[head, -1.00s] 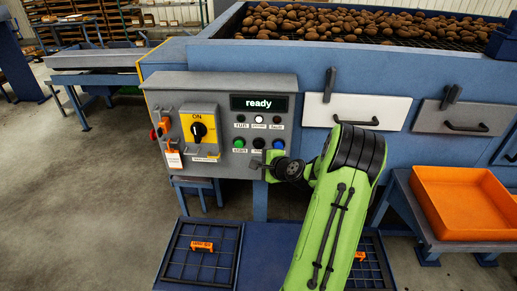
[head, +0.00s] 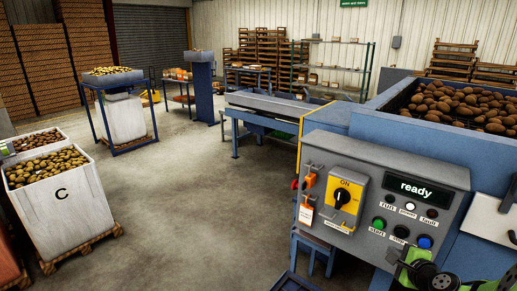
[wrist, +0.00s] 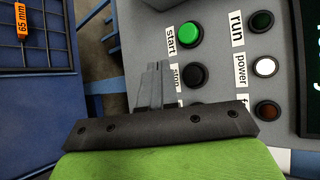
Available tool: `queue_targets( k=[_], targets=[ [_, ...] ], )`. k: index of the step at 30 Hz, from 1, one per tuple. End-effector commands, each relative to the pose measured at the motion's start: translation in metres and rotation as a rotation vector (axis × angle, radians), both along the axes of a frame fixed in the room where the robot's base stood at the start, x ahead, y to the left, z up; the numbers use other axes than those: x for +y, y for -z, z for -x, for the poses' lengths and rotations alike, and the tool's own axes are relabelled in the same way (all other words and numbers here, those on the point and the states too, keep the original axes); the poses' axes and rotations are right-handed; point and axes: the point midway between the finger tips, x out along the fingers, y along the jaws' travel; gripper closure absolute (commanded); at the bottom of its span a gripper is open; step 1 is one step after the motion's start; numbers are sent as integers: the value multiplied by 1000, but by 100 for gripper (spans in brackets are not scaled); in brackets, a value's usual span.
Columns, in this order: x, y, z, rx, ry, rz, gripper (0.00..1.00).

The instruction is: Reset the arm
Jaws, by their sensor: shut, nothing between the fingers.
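My green arm with its dark joint (head: 437,275) shows at the lower right corner of the head view, in front of the control panel (head: 318,150). In the wrist view my gripper (wrist: 154,72) is shut and empty, its fingers together beside the black stop button (wrist: 193,75) and below the green start button (wrist: 188,34). I cannot tell whether the fingers touch the panel. The display (head: 416,188) reads "ready". The white power lamp (wrist: 266,67) is lit. The yellow switch (head: 345,203) points to ON.
Blue grader framing and a bed of potatoes (head: 465,105) stand behind the panel. White crate C (head: 68,205) of potatoes is at the left. Open concrete floor (head: 200,205) lies between them. A grid screen with an orange 65 mm tag (wrist: 20,20) is beside the panel.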

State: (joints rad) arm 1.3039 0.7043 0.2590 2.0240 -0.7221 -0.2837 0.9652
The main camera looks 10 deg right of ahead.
Motion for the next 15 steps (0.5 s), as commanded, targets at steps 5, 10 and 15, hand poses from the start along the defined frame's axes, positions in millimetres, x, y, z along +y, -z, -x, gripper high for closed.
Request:
queue_targets(
  k=[5, 10, 15],
  targets=[
    [95, -33, -23, 183, -327, 262, 100],
    [216, -71, 6, 418, -753, 665, 100],
    [298, -103, 83, 553, -1082, 1019, 100]
  ],
)
